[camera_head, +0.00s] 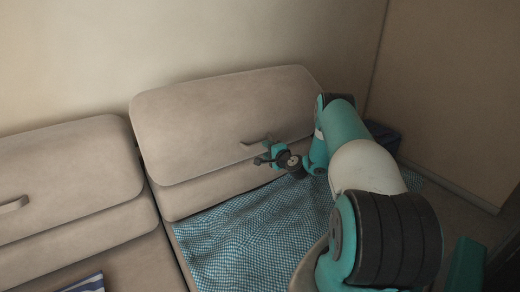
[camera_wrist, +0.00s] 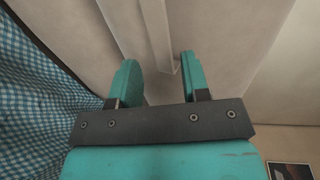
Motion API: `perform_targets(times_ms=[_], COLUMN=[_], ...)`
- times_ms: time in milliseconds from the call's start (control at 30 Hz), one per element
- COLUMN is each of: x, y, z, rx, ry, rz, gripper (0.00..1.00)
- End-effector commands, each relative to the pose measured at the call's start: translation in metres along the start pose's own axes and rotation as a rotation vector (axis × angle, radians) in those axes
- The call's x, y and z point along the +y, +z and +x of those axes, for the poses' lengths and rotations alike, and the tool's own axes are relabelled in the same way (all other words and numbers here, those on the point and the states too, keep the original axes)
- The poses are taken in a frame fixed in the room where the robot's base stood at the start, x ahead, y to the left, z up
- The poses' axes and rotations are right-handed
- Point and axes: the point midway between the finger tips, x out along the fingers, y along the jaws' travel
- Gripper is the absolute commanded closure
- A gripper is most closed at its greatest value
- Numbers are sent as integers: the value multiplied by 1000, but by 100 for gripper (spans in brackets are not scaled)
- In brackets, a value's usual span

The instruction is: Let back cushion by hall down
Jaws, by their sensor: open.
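Two beige back cushions stand against the wall: the right back cushion (camera_head: 215,115) and the left back cushion (camera_head: 65,175). Each has a small handle, the right one (camera_head: 262,140) near its lower edge and the left one (camera_head: 14,204) lower on its face. My gripper (camera_head: 264,153) is at the right cushion's handle. In the wrist view my gripper (camera_wrist: 159,62) is open, with a pale handle (camera_wrist: 158,35) running in between its fingertips. I cannot tell whether a finger touches it. Which cushion is by the hall is not clear from the views.
A blue checked cloth (camera_head: 265,235) lies on the seat below the right cushion; it also shows in the wrist view (camera_wrist: 40,100). A striped cloth (camera_head: 88,284) lies at the bottom left. A dark blue item (camera_head: 385,137) sits behind my arm, near the right wall (camera_head: 455,90).

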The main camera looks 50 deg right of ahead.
Motion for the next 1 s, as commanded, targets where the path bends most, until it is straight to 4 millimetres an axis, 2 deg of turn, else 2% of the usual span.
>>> perform_targets(times_ms=[300,500,967,1000], x=[5,3,0,0], y=[1,0,0,0], z=[41,58,64,64], rx=[-3,-2,-1,-1], ry=[-2,-1,1,1], rz=[-4,-3,0,0], gripper=[57,57,57,67])
